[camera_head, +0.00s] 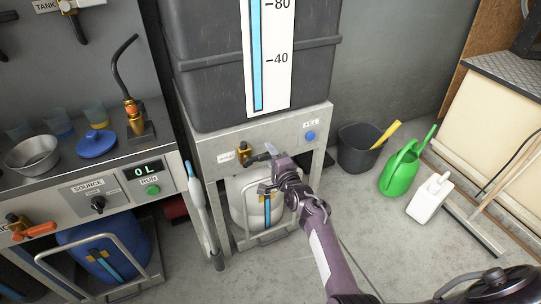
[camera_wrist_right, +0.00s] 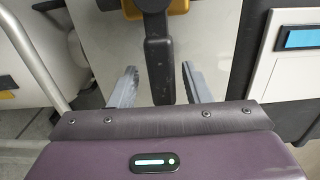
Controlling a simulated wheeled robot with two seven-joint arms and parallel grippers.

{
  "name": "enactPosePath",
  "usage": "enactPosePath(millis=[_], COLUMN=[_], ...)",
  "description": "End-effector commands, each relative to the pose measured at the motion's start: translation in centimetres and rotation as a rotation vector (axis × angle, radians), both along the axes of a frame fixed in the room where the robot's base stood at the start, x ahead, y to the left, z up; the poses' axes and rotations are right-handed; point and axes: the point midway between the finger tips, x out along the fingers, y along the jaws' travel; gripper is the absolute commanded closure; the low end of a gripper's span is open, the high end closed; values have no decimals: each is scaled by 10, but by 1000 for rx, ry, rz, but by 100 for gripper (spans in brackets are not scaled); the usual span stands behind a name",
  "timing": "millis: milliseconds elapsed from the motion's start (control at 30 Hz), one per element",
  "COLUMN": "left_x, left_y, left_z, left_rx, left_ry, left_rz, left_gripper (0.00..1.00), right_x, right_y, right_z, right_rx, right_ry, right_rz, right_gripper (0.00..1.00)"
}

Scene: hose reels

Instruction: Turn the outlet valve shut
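The outlet valve (camera_head: 243,154) is a brass body with a black lever handle, below the tall grey tank on the steel stand. The handle (camera_head: 259,157) points right, towards my right gripper. In the right wrist view, the black handle (camera_wrist_right: 160,62) runs between the two grey fingers, with part of the brass body at the top edge. My right gripper (camera_head: 267,168) is open, with gaps on both sides of the handle; it also shows in the right wrist view (camera_wrist_right: 159,67). My left gripper is not in view.
A white jug (camera_head: 251,208) in a metal frame stands under the tank stand (camera_head: 215,150). A panel with an orange-handled valve (camera_head: 36,231) is at left. A dark bucket (camera_head: 357,152), green watering can (camera_head: 400,169) and white bottle (camera_head: 430,198) stand at right on the floor.

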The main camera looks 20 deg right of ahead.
Motion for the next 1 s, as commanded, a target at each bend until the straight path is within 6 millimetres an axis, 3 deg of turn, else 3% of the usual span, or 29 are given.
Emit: enactPosePath(millis=[267, 400, 700, 1000], left_x=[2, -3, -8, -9], left_y=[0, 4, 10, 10], left_z=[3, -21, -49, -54], left_rx=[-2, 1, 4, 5], left_ry=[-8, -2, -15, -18], left_rz=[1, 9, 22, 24], left_gripper=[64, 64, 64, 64], right_x=[-7, -28, -72, -78], right_y=[0, -1, -2, -3], right_z=[0, 1, 1, 0], right_rx=[-1, -1, 0, 0], right_ry=[0, 2, 0, -1], right_rz=[-1, -1, 0, 0], right_gripper=[56, 56, 56, 56])
